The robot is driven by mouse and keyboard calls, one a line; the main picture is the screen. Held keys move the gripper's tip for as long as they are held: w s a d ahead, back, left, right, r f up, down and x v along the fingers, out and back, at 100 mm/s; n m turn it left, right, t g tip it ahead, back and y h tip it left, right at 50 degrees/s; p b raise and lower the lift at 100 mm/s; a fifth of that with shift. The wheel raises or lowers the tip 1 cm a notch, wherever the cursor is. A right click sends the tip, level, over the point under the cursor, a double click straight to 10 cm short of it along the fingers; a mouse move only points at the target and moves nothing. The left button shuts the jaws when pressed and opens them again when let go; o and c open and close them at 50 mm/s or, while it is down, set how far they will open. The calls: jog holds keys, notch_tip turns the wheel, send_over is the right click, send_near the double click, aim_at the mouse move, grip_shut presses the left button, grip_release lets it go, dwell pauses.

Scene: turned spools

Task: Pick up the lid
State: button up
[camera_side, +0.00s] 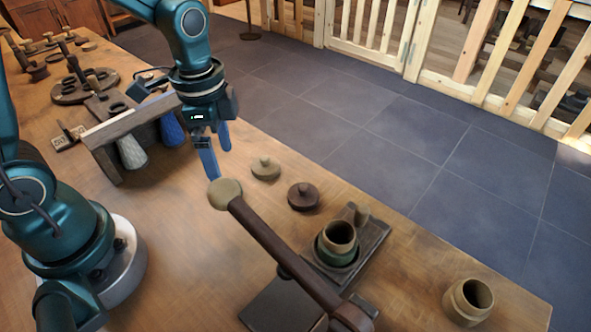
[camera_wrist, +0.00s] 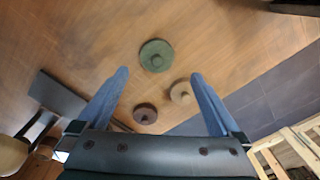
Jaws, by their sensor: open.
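Three round knobbed lids lie apart on the wooden table. The tan lid (camera_side: 265,170) and the dark brown lid (camera_side: 303,198) show in the side view, right of my gripper (camera_side: 219,164). In the wrist view, a green lid (camera_wrist: 156,58) lies just beyond the fingertips of my gripper (camera_wrist: 160,74), roughly midway between them. The tan lid (camera_wrist: 183,93) and brown lid (camera_wrist: 145,115) also show there. I cannot make out the green lid in the side view. My gripper is open and empty, pointing down above the table.
A long dark bar with a round tan head (camera_side: 225,193) crosses the side view near my gripper. A tan pot (camera_side: 340,236) stands with a green one on a dark board; another tan pot (camera_side: 468,300) is at right. A wooden rack (camera_side: 130,125) stands left.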

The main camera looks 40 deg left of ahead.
jog(key=shift+s+f, duration=0.25)
jog(key=shift+f, duration=2.75)
jog(key=shift+c, duration=0.3)
jog(key=c, duration=1.3)
jog(key=shift+o, duration=0.2)
jog(key=shift+r, duration=0.1)
